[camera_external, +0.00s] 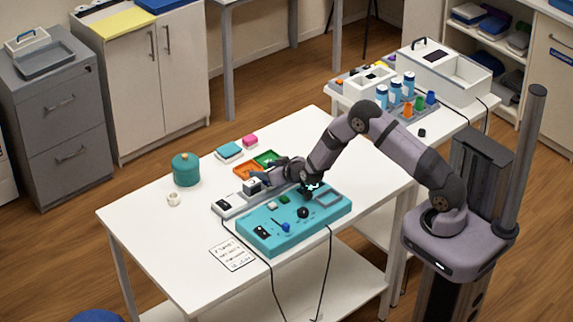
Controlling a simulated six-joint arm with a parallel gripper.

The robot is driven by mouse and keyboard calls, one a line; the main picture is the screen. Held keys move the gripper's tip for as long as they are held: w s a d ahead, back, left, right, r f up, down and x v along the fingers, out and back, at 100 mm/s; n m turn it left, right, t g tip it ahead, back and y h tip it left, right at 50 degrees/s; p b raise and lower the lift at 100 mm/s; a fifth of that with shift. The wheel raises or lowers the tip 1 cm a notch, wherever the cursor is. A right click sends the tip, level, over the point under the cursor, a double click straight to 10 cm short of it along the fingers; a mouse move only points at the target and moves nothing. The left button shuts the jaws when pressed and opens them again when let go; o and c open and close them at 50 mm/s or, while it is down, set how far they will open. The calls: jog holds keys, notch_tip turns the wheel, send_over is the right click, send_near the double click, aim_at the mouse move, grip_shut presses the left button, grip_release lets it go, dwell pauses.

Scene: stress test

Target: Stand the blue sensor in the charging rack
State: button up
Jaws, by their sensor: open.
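My gripper (262,181) is open and reaches left and down over a long light-grey base (238,204) on the white table. A small grey block with a dark top stands on this base close to the fingertips; I cannot tell whether they touch. The grey base may be the charging rack, but its slots are too small to make out. I cannot pick out the blue sensor for sure. A small blue upright piece (286,227) stands on the teal panel (262,243) in front of the grey base. My wrist hides part of the area behind the panel.
A teal canister (186,169) and a white ring (173,199) stand at left. Orange and green trays (267,158) lie behind the gripper. A paper note (234,254) lies in front, and cables hang off the front edge. Bottles (409,84) stand on the side table.

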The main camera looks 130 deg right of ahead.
jog(key=b+v, duration=0.2)
jog(key=v, duration=1)
jog(key=shift+r, duration=0.3)
jog(key=shift+d, duration=0.1)
